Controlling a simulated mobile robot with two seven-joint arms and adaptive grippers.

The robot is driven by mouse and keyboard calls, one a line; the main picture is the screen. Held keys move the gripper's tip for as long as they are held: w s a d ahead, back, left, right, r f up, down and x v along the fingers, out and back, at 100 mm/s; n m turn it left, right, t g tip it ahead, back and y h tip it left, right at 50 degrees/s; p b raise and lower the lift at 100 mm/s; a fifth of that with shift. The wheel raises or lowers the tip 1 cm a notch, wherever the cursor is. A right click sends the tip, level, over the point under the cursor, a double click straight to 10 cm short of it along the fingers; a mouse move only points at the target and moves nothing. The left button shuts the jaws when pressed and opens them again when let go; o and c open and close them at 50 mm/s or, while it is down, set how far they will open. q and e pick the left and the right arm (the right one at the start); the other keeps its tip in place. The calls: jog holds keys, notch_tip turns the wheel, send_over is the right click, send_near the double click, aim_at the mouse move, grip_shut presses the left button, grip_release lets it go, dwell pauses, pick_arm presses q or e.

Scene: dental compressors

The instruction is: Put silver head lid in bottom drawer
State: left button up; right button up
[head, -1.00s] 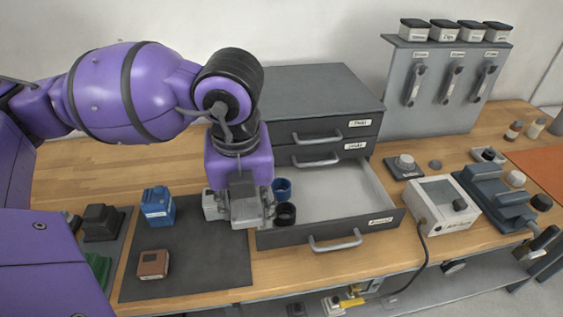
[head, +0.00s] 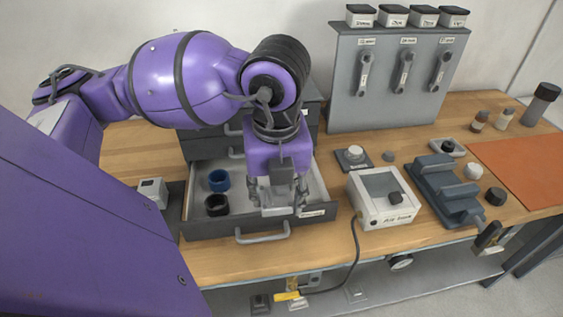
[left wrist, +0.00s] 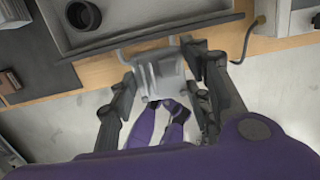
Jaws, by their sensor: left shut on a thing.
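My left gripper (head: 277,203) points down over the right part of the open bottom drawer (head: 222,227). It is shut on the silver head lid (head: 274,211), a light grey block that is partly hidden by the fingers. In the left wrist view the lid (left wrist: 160,76) sits between the two dark fingers (left wrist: 162,88). The drawer's front and handle show beyond it. I cannot tell exactly how high the lid is above the drawer floor. My right gripper is not in view.
A blue ring (head: 219,181) and a black ring (head: 217,204) are in the drawer's left part. A pale box (head: 152,191) stands left of the drawer. A white meter box (head: 383,198) with a cable stands close on the right. A tool rack (head: 392,75) is behind.

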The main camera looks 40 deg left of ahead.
pick_arm(q)
jog(key=shift+w+f, duration=0.15)
jog(key=shift+w, duration=0.25)
jog(key=w+a+f, duration=0.1)
jog(key=w+f, duration=0.1)
jog(key=w, duration=0.1)
jog(key=w+a+f, duration=0.1)
jog(key=w+f, duration=0.2)
jog(key=w, duration=0.1)
jog(key=w+a+f, duration=0.1)
jog(key=w+f, duration=0.2)
jog(key=w, duration=0.1)
jog(key=shift+w+a+f, duration=0.15)
jog(key=shift+w+a, duration=0.1)
jog(key=shift+a, duration=0.05)
jog(key=shift+w+f, duration=0.25)
jog(key=shift+f, duration=0.1)
jog(key=shift+w+a+f, duration=0.1)
jog(key=shift+w+f, duration=0.05)
jog(key=shift+f, duration=0.75)
jog(key=shift+w+a+f, duration=0.1)
jog(key=shift+w+f, duration=0.05)
jog(key=shift+f, duration=0.75)
jog(key=shift+f, duration=0.1)
jog(key=shift+f, duration=0.15)
jog(key=o, duration=1.3)
jog(key=shift+c, duration=0.2)
